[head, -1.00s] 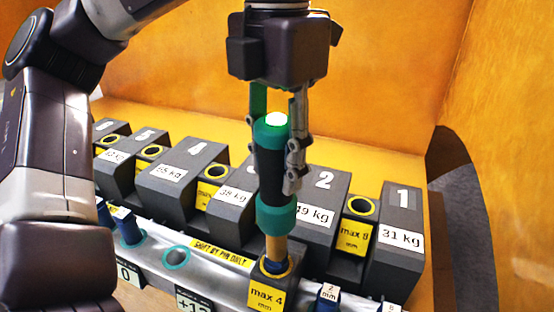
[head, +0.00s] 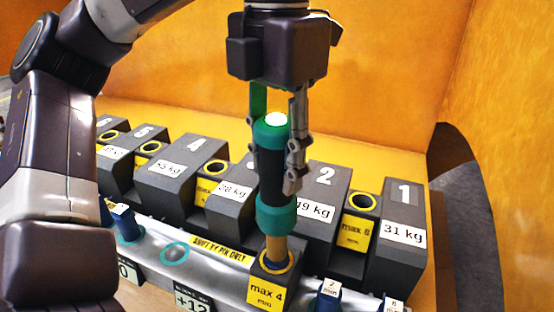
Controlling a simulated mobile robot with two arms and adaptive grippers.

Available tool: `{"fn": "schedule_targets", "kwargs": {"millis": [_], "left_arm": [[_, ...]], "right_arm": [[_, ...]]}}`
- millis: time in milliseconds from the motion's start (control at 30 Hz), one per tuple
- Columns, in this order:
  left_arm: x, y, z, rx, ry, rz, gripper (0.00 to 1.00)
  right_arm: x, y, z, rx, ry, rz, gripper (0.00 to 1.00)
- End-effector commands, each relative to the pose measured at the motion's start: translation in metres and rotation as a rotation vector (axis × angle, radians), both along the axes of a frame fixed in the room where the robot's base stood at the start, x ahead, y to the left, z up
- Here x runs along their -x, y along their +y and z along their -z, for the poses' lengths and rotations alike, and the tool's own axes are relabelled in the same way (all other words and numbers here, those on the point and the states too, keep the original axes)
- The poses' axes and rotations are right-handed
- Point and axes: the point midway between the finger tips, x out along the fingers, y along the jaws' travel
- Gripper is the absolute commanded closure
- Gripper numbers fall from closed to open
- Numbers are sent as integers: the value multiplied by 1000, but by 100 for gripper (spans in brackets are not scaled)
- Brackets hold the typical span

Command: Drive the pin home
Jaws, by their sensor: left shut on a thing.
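My left gripper (head: 277,175) is shut on the pin (head: 272,200), which has a black-and-teal grip, a pale lit top and a brass-coloured shank. The pin stands nearly upright. Its shank enters the ringed hole of a dark block (head: 268,285) with a yellow "max 4 mm" label. The shank's lower end is hidden in the hole, and a short length of brass shows between the teal collar and the block. My right gripper is not in view.
Numbered grey castings, such as casting 1 (head: 404,225) and casting 4 (head: 172,172), stand in a row behind. A metal rail (head: 210,270) in front carries blue tabbed pieces (head: 329,297) and a teal ring (head: 174,252). An orange wall (head: 400,60) closes the back.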

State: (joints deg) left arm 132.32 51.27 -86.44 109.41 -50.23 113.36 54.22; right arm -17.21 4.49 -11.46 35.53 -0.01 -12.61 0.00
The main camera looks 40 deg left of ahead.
Motion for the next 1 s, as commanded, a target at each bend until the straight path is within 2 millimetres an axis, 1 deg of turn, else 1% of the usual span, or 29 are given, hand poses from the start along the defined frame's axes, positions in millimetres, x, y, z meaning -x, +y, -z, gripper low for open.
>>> {"fn": "schedule_targets", "kwargs": {"millis": [67,467,800,1000], "left_arm": [[0,0,3,0,0,0,100],[0,0,2,-1,0,0,100],[0,0,11,-1,1,1,100],[0,0,13,-1,1,1,100]], "right_arm": [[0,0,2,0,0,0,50],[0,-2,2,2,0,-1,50],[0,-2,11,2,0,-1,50],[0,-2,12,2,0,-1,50]]}}
